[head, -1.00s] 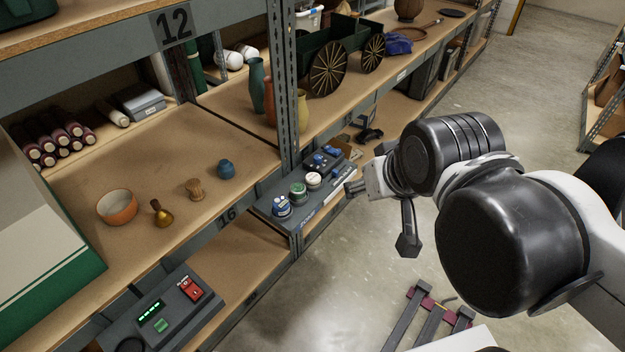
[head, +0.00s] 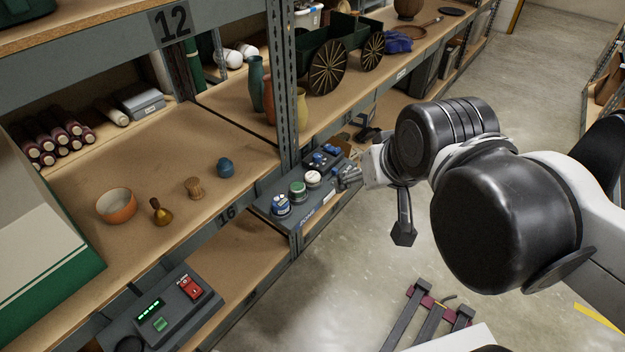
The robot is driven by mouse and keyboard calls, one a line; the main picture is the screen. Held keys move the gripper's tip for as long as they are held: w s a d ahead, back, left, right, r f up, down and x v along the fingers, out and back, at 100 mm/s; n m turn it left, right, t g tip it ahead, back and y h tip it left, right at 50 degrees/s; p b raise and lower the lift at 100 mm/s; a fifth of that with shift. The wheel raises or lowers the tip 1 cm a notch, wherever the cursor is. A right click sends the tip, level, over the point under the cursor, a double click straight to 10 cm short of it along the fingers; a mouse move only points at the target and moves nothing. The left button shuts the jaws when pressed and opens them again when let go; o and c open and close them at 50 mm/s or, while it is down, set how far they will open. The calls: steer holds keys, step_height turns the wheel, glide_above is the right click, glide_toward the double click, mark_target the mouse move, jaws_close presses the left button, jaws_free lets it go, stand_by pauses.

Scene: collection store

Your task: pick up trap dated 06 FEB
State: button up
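No date reading 06 FEB is legible, so I cannot tell which thing is the trap. A grey unit (head: 268,207) on the lower shelf by the upright carries small round items: a blue and white one (head: 281,205), a green and white one (head: 297,190) and a white one (head: 312,179). Smaller blue pieces (head: 325,154) are at its far end. My gripper (head: 346,177) is at the right edge of this unit, beside the white item. Its fingers are small and partly hidden by my wrist, so their opening and any contact are unclear.
The shelf above holds an orange bowl (head: 117,206), a brass bell (head: 160,212), a brush-like item (head: 193,187) and a blue ball (head: 225,167). A control box (head: 160,318) is lower left. The aisle floor is mostly open.

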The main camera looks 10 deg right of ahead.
steer(key=w+m+g+b, duration=0.2)
steer(key=w+m, duration=0.2)
steer(key=w, duration=0.7)
steer(key=m+g+b, duration=0.5)
steer(key=m+b, duration=0.1)
steer(key=m, duration=0.5)
glide_above(311, 176)
steer(key=f, duration=2.9)
steer(key=shift+a, duration=0.3)
steer(key=shift+w+d+f+b, duration=0.15)
steer(key=shift+f+b, duration=0.15)
steer(key=shift+f, duration=0.6)
steer(key=shift+s+d+f+b, duration=0.1)
steer(key=shift+f+b, duration=0.2)
steer(key=shift+f, duration=0.55)
steer(key=shift+w+d+f+b, duration=0.15)
steer(key=shift+f+b, duration=0.15)
steer(key=shift+f, duration=0.6)
steer(key=shift+s, duration=0.1)
steer(key=c, duration=1.1)
steer(key=shift+r, duration=0.2)
steer(key=shift+c, duration=0.2)
